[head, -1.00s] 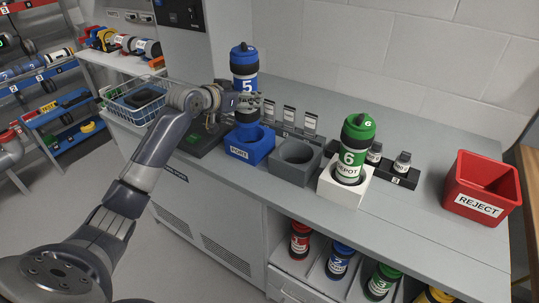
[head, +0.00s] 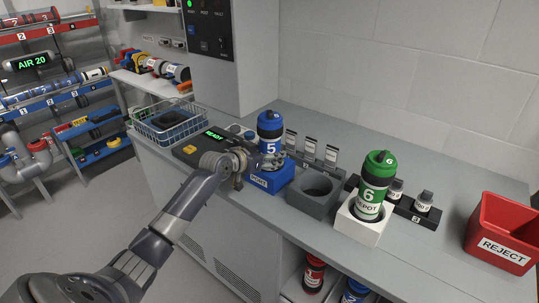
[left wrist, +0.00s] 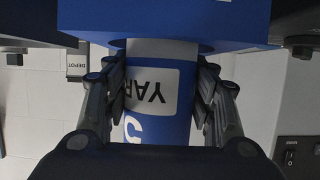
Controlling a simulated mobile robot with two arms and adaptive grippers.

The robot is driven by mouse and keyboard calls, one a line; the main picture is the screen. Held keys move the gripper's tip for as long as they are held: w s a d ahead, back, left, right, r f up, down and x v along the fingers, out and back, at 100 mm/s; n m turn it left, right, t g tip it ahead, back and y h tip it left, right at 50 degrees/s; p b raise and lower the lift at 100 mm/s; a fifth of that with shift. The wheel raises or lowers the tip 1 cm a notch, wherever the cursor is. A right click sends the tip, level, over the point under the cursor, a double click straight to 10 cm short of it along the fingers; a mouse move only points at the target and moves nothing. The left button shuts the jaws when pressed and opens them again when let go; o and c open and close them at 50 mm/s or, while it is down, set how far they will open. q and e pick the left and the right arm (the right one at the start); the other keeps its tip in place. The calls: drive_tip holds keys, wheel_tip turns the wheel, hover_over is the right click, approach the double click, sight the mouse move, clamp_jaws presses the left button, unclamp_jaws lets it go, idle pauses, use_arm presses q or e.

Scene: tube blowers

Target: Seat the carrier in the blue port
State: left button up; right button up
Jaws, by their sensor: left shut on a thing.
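My left gripper (head: 268,161) is shut on the carrier from the left, just above the block. In the left wrist view, the carrier's white label (left wrist: 155,88) lies between the two fingers (left wrist: 162,98), upside down. The blue block (left wrist: 165,22) fills the top there, with the carrier's end running into or behind it. My right gripper is out of view.
Right of the port stand a grey empty socket block (head: 315,190) and a white block (head: 352,227) holding the green carrier 6 (head: 373,180). A red reject bin (head: 503,236) is at the far right.

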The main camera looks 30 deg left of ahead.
use_arm(q)
drive_tip(key=o, duration=0.8)
drive_tip(key=shift+f, duration=0.15)
drive_tip(key=o, duration=0.4)
drive_tip(key=shift+r, duration=0.3)
drive_tip(key=shift+s, duration=0.25)
drive_tip(key=b+v, duration=0.1)
drive_tip(key=v, duration=1)
drive_tip(key=shift+s+r, duration=0.15)
drive_tip(key=shift+s, duration=0.05)
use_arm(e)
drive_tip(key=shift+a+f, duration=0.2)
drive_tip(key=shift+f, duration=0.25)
